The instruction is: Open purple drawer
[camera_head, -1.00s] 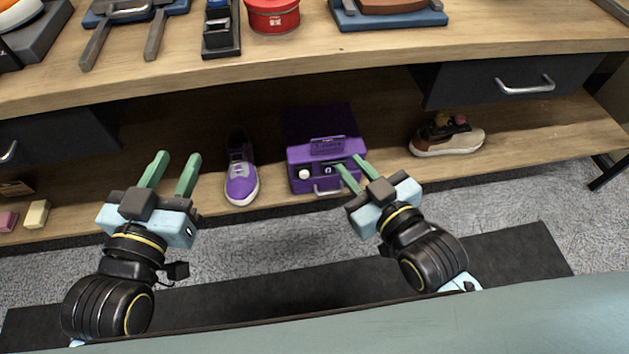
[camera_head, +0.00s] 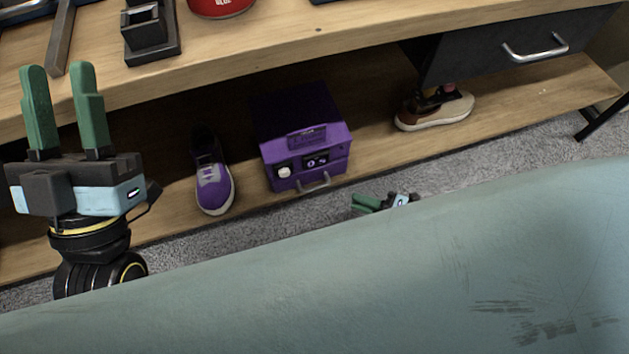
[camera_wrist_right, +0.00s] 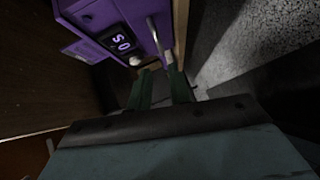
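The purple drawer box (camera_head: 303,140) sits on the lower shelf, with a white knob and a dark display. Its metal handle (camera_head: 314,183) is low on the front, and the drawer looks closed. My right gripper (camera_head: 356,205) is below and right of the handle; most of that arm is hidden. In the right wrist view, its two green fingers (camera_wrist_right: 159,80) are apart, with nothing seen between them. The handle (camera_wrist_right: 157,38) is just ahead of the fingertips, its near end close to one finger; contact cannot be told. My left gripper (camera_head: 54,75) is open and empty at the far left.
A purple sneaker (camera_head: 213,178) stands left of the box on the lower shelf (camera_head: 380,150). A beige and brown shoe (camera_head: 436,108) stands to its right. A dark drawer with a handle (camera_head: 536,49) hangs above that shoe. The tabletop edge overhangs the shelf.

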